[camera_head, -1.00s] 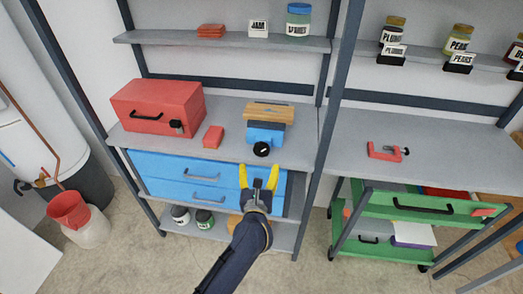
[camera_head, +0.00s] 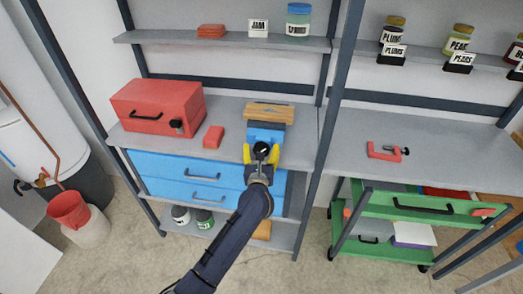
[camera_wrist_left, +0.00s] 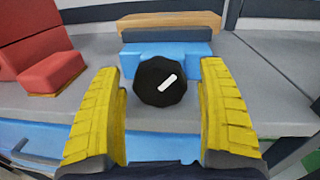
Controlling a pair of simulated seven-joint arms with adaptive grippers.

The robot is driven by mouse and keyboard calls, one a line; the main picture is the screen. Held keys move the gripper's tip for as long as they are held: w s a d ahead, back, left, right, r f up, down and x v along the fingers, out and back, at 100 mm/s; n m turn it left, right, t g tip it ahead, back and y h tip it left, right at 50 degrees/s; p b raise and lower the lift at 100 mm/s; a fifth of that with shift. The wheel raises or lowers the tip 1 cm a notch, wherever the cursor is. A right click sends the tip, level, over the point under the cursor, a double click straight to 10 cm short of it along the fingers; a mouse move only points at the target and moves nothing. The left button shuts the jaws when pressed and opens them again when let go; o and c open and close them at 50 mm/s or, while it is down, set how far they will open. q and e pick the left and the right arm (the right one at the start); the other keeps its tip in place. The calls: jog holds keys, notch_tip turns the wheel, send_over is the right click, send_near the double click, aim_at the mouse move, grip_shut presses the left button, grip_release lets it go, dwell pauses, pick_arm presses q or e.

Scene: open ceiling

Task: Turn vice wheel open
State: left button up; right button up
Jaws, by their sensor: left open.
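The blue vice (camera_head: 265,133) stands on the grey workbench, with a light wooden piece (camera_head: 269,112) at its back. Its black round wheel (camera_head: 261,148) faces me and carries a white bar mark, seen clearly in the left wrist view (camera_wrist_left: 161,81). My left gripper (camera_head: 261,156) has yellow fingers, open, one on each side of the wheel. In the left wrist view the fingers (camera_wrist_left: 165,110) stand apart, with gaps between them and the wheel. The right gripper is not in view.
A red toolbox (camera_head: 157,107) and a small red block (camera_head: 213,137) sit left of the vice. Blue drawers (camera_head: 190,165) lie below the bench edge. A red clamp (camera_head: 385,152) lies on the bench to the right, beyond a shelf post.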

pick_arm(q)
jog(key=shift+c, duration=0.2)
jog(key=c, duration=1.2)
jog(key=shift+n, duration=0.7)
jog(key=o, duration=1.2)
jog(key=shift+o, duration=0.2)
jog(key=s, duration=1.2)
jog(key=shift+a, duration=0.35)
jog(key=shift+r, duration=0.1)
